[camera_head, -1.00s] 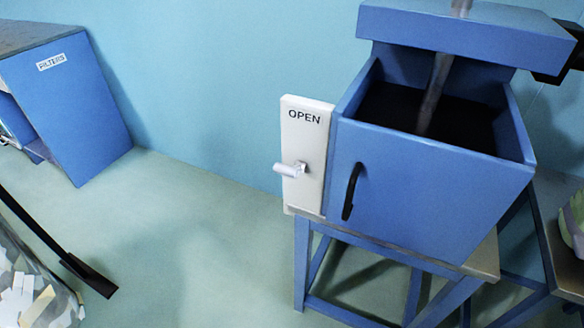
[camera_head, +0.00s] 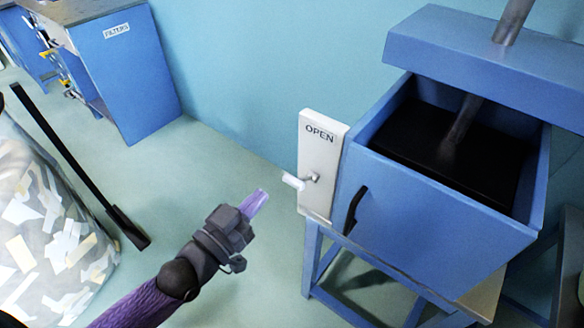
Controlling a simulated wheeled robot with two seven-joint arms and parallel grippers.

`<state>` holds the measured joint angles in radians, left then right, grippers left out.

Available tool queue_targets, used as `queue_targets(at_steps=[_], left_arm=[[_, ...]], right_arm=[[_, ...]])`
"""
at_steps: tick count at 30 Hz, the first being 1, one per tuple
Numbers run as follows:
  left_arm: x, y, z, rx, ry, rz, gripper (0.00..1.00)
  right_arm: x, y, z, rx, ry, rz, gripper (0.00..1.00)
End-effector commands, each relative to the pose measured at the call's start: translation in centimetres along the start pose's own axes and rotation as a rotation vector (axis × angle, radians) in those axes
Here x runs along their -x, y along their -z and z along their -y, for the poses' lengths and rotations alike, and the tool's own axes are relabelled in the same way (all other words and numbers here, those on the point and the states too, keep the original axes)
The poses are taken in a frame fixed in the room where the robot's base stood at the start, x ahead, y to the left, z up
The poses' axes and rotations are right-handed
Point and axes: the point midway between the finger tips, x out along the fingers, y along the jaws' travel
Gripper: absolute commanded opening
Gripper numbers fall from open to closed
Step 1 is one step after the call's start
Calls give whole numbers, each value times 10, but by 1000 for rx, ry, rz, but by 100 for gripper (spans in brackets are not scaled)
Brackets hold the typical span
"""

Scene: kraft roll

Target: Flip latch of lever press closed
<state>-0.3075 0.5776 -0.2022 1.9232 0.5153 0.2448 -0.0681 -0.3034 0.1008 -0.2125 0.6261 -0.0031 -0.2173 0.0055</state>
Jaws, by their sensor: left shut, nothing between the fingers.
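The blue lever press (camera_head: 430,215) stands on a blue-legged stand at the right, its top box open and dark inside. A white latch plate (camera_head: 320,150) marked "OPEN" is on its left side. The white latch handle (camera_head: 293,181) sticks out from that plate towards the left. A black curved door handle (camera_head: 355,210) is on the press front. My left gripper (camera_head: 262,196) is shut and empty, with purple fingers pointing up and right. In the picture it is just left of and below the latch handle, apart from it. My right gripper is not in view.
A blue cabinet (camera_head: 130,75) labelled "FILTERS" stands at the back left. A clear bag of paper scraps (camera_head: 45,225) and a black bar (camera_head: 80,170) are at the left. The floor between cabinet and press is free.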

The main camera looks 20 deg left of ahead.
Motion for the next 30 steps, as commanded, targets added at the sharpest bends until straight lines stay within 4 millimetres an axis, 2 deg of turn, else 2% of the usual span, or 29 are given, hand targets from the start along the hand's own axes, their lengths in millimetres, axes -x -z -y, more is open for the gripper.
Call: queue_targets(at_steps=[3,13,17,27,30], left_arm=[[-1,8,-2,4,-8,-21,0],[-7,6,-2,4,-6,-20,0],[-29,7,-2,4,-6,-23,0],[-103,7,-3,3,-7,-21,0],[-95,-15,-2,3,-7,-12,0]], right_arm=[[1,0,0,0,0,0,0],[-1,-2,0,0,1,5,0],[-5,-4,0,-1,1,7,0],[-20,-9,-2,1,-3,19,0],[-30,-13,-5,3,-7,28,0]])
